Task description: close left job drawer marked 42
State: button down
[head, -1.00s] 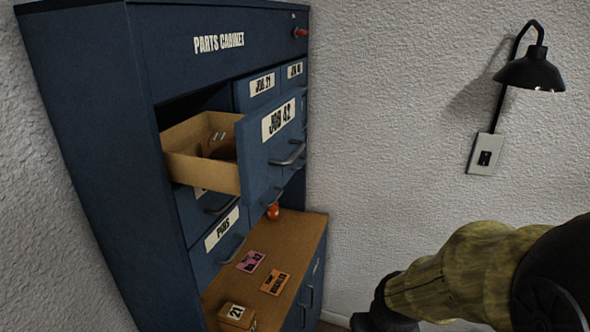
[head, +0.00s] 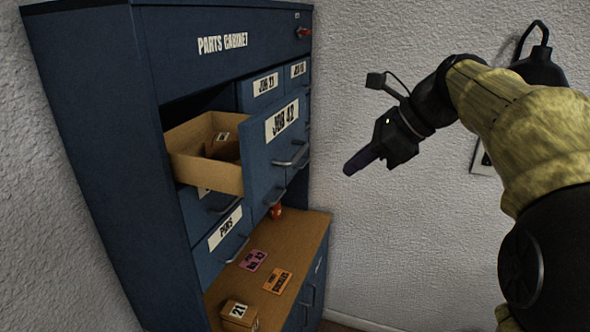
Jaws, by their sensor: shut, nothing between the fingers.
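The drawer marked JOB 42 (head: 266,178) is pulled well out of the blue parts cabinet (head: 95,130), in the upper left of its drawer block. Its tan tray (head: 190,142) shows a brown item (head: 224,146) with a small white label inside. A metal bar handle (head: 291,156) sits on its blue front. My gripper (head: 348,171) is shut and empty, in the air to the right of the drawer front and apart from it, its fingers pointing down and left.
Drawers marked JOB 21 (head: 265,86) and PINS (head: 226,228) are shut. The wooden ledge (head: 294,240) below holds a pink card (head: 253,260), an orange card (head: 278,281), a small box marked 21 (head: 238,314) and a red-orange object (head: 275,211). A wall lamp (head: 538,62) is partly behind my arm.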

jog(key=r, duration=0.2)
jog(key=r+m, duration=0.1)
jog(key=shift+s+a+r+y, duration=0.3)
jog(key=shift+s, duration=0.05)
jog(key=a+r+p+x, duration=0.1)
jog(key=x, duration=0.5)
jog(key=a+r+p+x, duration=0.1)
jog(key=p+x, duration=0.1)
jog(key=x, duration=0.5)
jog(key=shift+w, duration=0.25)
